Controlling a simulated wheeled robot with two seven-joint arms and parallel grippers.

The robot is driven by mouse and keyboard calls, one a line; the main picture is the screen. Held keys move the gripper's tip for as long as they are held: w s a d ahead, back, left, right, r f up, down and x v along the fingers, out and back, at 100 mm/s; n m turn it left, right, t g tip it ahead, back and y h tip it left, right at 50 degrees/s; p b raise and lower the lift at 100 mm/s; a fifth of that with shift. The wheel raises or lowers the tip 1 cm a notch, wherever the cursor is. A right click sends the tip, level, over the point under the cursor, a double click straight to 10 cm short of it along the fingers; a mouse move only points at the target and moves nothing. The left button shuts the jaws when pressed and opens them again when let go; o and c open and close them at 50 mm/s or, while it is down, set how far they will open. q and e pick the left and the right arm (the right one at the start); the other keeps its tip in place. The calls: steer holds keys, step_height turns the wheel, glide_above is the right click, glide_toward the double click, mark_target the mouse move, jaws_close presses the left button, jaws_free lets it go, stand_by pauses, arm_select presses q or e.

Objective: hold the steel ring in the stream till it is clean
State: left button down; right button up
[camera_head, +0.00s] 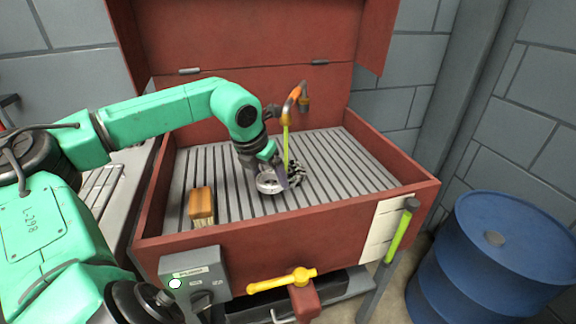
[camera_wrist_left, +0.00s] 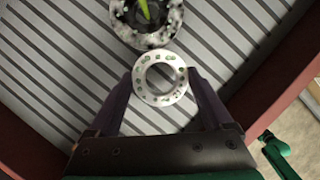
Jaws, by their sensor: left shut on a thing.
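The steel ring (camera_wrist_left: 137,82) is a pale flat ring with small green and dark spots around its face. My left gripper (camera_wrist_left: 160,88) is shut on it, one finger at each side. In the head view the ring (camera_head: 268,186) is held low over the slatted basin floor by my left gripper (camera_head: 268,176), which partly covers it. A yellow-green stream (camera_head: 286,145) falls from the orange spout (camera_head: 293,96). In the wrist view the stream (camera_wrist_left: 145,10) lands beyond the ring, inside a dark, white-flecked round patch (camera_wrist_left: 120,15). The ring looks beside the stream, apart from it. My right gripper is not in view.
The red basin (camera_head: 150,243) has raised walls and an upright lid behind. A wooden brush (camera_head: 201,203) is on the slats at left. A grey control box (camera_head: 190,262), yellow valve handle (camera_head: 283,281) and green-gripped lever (camera_head: 399,236) are at the front. A blue drum (camera_head: 500,262) stands right.

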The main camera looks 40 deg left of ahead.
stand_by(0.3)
arm_select(q)
steer(key=shift+s+r+b, duration=0.25)
steer(key=shift+s+b, duration=0.35)
steer(key=shift+b, duration=0.65)
steer(key=s+r+b, duration=0.2)
steer(key=s, duration=0.1)
steer(key=shift+s+r, duration=0.1)
steer(key=shift+r, duration=0.3)
steer(key=shift+s+r, duration=0.25)
steer(key=shift+r, duration=0.15)
